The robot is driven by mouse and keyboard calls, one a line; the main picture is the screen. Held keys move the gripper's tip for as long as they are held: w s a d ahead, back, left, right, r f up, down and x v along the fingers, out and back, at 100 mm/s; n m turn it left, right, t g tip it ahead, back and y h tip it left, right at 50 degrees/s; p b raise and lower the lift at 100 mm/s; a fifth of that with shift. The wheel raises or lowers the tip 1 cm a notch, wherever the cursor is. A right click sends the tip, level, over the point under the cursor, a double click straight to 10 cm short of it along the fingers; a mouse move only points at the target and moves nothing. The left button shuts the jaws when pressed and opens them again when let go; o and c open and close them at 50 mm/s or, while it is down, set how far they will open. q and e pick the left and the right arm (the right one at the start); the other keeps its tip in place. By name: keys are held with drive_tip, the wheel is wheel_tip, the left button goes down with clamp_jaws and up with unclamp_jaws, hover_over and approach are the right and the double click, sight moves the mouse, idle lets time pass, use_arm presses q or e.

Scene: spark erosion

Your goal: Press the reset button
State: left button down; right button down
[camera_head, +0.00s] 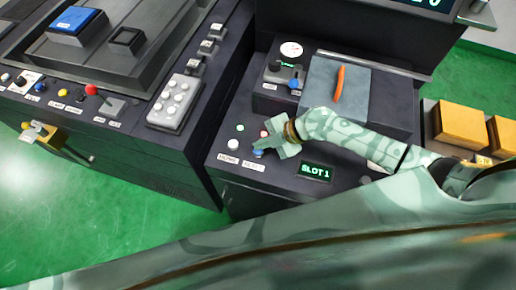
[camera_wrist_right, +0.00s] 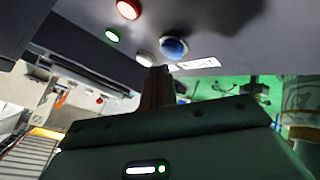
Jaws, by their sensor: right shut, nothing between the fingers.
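A blue button (camera_head: 258,153) and a white button (camera_head: 233,144) sit on the dark control panel, each with a small label I cannot read surely. Which one is reset I cannot tell. My right gripper (camera_head: 265,147) is over the panel at the blue button and partly covers it. In the right wrist view the shut, empty fingers (camera_wrist_right: 158,82) point at the panel, close to the blue button (camera_wrist_right: 173,48) and the white button (camera_wrist_right: 145,58). Contact with either button cannot be told. My left gripper is not in view.
A green lamp (camera_head: 240,128) and a red lamp (camera_head: 265,133) are beside the buttons. A SLOT 1 display (camera_head: 316,172) is to their right. Yellow blocks (camera_head: 462,122) are at the right.

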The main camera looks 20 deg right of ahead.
sight(262, 151)
drive_tip(key=shift+f, duration=0.15)
idle(0.7)
drive_tip(key=shift+f+b, duration=0.3)
drive_tip(key=shift+b, duration=0.3)
drive_tip(key=shift+f+b, duration=0.45)
drive_tip(key=shift+b, duration=0.1)
idle(0.4)
drive_tip(key=shift+r, duration=0.1)
drive_tip(key=shift+r+p, duration=0.6)
drive_tip(key=shift+r, duration=0.2)
drive_tip(key=shift+r+p, duration=1.85)
drive_tip(key=shift+r, duration=0.7)
